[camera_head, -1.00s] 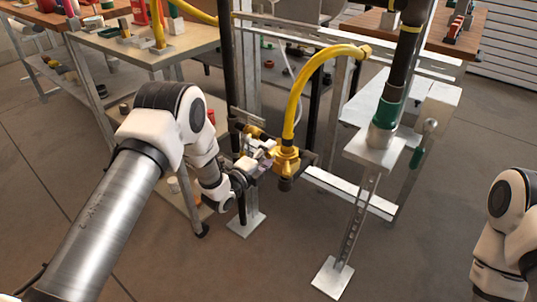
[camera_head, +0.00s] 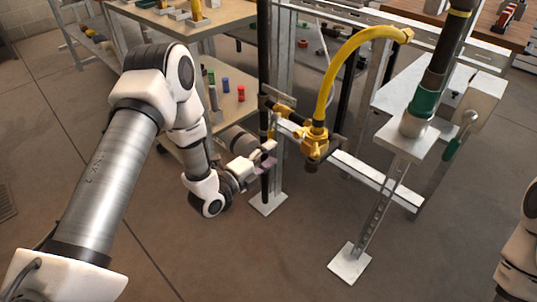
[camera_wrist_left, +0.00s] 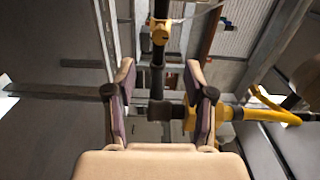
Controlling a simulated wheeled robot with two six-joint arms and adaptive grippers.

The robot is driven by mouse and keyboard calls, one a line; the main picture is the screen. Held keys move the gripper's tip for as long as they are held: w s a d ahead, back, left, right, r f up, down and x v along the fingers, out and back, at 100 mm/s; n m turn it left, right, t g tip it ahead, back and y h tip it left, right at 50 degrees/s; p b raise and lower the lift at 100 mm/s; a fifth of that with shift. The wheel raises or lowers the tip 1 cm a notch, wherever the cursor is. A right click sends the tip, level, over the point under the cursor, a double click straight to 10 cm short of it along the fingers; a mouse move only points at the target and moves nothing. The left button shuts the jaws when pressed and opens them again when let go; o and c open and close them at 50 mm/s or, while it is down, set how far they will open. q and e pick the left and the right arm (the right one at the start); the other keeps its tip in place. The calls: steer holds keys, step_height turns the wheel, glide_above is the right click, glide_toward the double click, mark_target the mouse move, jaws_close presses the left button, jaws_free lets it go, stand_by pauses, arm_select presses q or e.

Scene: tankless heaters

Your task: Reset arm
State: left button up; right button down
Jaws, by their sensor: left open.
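My left gripper (camera_head: 266,157) is in the middle of the head view, just left of a yellow valve fitting (camera_head: 316,143) on a pipe stand. In the left wrist view the left gripper (camera_wrist_left: 159,100) has its two fingers spread apart with nothing held between them. Beyond the fingers that view shows a dark vertical pipe (camera_wrist_left: 158,75) with a yellow fitting (camera_wrist_left: 160,32). Of my right arm, only a white link shows at the right edge of the head view; its gripper is out of view.
A yellow hose (camera_head: 338,62) arches up from the valve fitting. A dark pipe with a green collar (camera_head: 424,101) stands on a metal bracket to the right. A shelf cart (camera_head: 214,28) with small coloured parts stands behind my left arm. The floor in front is clear.

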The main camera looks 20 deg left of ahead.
arm_select(q)
steer(key=s+d+f+n+g+y, duration=0.1)
steer(key=s+d+f+n+g, duration=0.1)
steer(key=s+f+g, duration=0.35)
steer(key=s+d+f+n+g+y, duration=0.1)
steer(key=s+d+f+n+g, duration=0.15)
steer(key=s+f, duration=0.6)
steer(key=s+a+f+n+g+y, duration=0.2)
steer(key=s+f+n+g, duration=0.25)
steer(key=s+n, duration=0.5)
steer(key=s+a+f+n+g+y, duration=0.25)
steer(key=s+n+g, duration=0.25)
steer(key=s+n, duration=0.45)
step_height(320, 180, up, 28)
steer(key=s+m+p, duration=0.1)
steer(key=p, duration=2.8)
